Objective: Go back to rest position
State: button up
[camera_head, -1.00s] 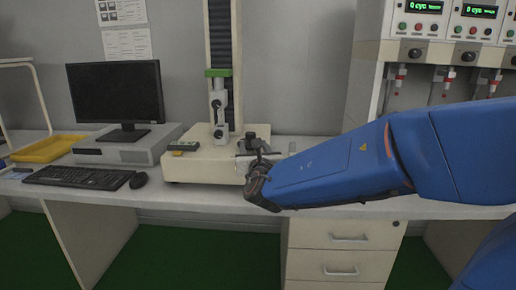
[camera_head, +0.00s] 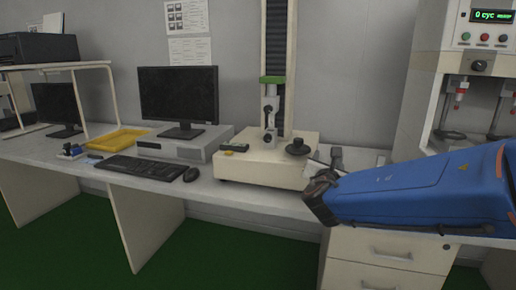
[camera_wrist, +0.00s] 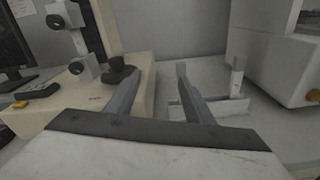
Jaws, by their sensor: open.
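My blue arm reaches in from the right in the head view, and its dark wrist end is over the bench's front edge. My gripper (camera_wrist: 158,75) is open in the wrist view, with two grey fingers apart and nothing between them. In the head view its fingers are partly hidden by the wrist. The gripper is just right of the cream base (camera_head: 262,172) of a tall testing machine (camera_head: 270,110). A black round knob (camera_wrist: 118,70) on that base shows close to the left finger.
A white bracket-like piece (camera_wrist: 237,80) stands on the bench right of the fingers. A monitor (camera_head: 178,95), keyboard (camera_head: 135,168), mouse (camera_head: 191,174) and yellow tray (camera_head: 120,139) are to the left. Drawers (camera_head: 385,262) are below the arm; a cabinet (camera_head: 435,75) stands right.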

jog(key=s+d+f+m+g+h, duration=0.1)
jog(key=s+d+f+m+g, duration=0.3)
jog(key=s+d+m, duration=0.4)
jog(key=s+d+f+m+g+h, duration=0.2)
jog(key=s+d+f+m+g, duration=0.2)
jog(key=s+d+m, duration=0.35)
jog(key=s+a+f+m+g+y, duration=0.1)
jog(key=s+a+f+m+y, duration=0.3)
jog(key=s, duration=0.5)
jog(key=s+a+f+m+g+y, duration=0.2)
jog(key=s+a+f+m+y, duration=0.2)
jog(key=s+a+m, duration=0.4)
jog(key=shift+s+a+m+y, duration=0.2)
jog(key=shift+s+m+y, duration=0.15)
jog(key=shift+m, duration=0.4)
